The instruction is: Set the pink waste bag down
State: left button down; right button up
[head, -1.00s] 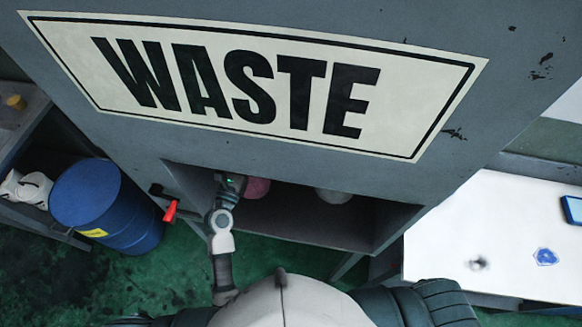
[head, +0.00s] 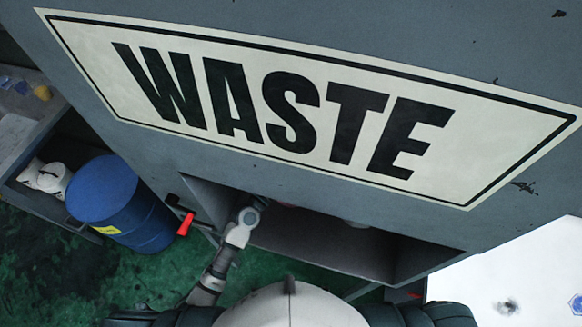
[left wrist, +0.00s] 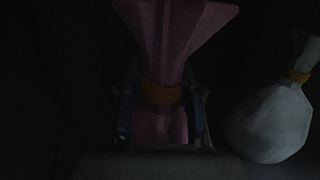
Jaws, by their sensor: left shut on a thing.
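The pink waste bag (left wrist: 172,40) shows dimly in the left wrist view, with an orange band (left wrist: 162,95) around its narrow neck. My left gripper (left wrist: 161,110) is shut on the bag at this neck, one finger on each side. In the head view my left arm reaches into the dark opening under the WASTE sign, and the gripper itself is hidden inside. Only a small pinkish patch shows under the opening's upper edge there. Whether the bag rests on the floor of the compartment cannot be told. My right gripper is in neither view.
A pale bag (left wrist: 268,122) with an orange tie stands to the right of the pink bag. The waste opening's floor (head: 320,240) looks clear toward the front. A red handle (head: 185,224) and a blue barrel (head: 125,205) are left of the opening.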

pick_arm(q)
jog(key=shift+f, duration=0.7)
jog(key=shift+a+r, duration=0.1)
jog(key=shift+a, duration=0.15)
jog(key=c, duration=0.8)
grip_release()
jog(key=shift+o, duration=0.2)
jog(key=b+v, duration=0.2)
jog(key=v, duration=1)
jog(key=shift+b, duration=0.4)
